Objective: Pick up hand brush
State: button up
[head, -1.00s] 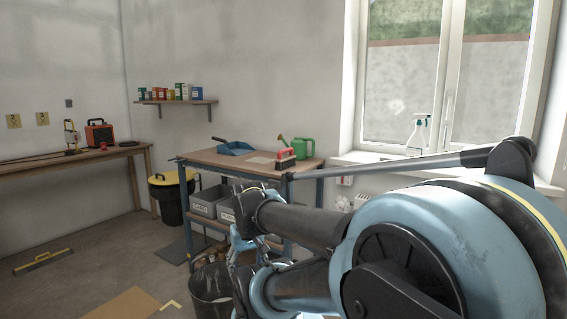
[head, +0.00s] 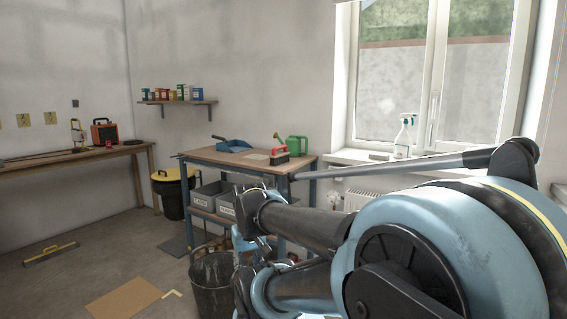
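A hand brush (head: 279,155) with a red upper part and dark bristles stands at the front right of the workbench top (head: 213,155), beside a green watering can. My gripper's fingers cannot be made out; the far end of the arm is a jumble of dark and light-blue parts in front of the bench, well short of the brush.
A green watering can (head: 297,145) stands behind the brush. Grey crates (head: 207,197) sit on the bench's lower shelf.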

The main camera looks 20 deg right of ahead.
aim_at(275, 158)
jog(key=k, duration=0.95)
jog(key=z, duration=0.45)
jog(key=i, duration=2)
jog(key=u, duration=0.75)
jog(key=i, duration=0.25)
jog(key=u, duration=0.15)
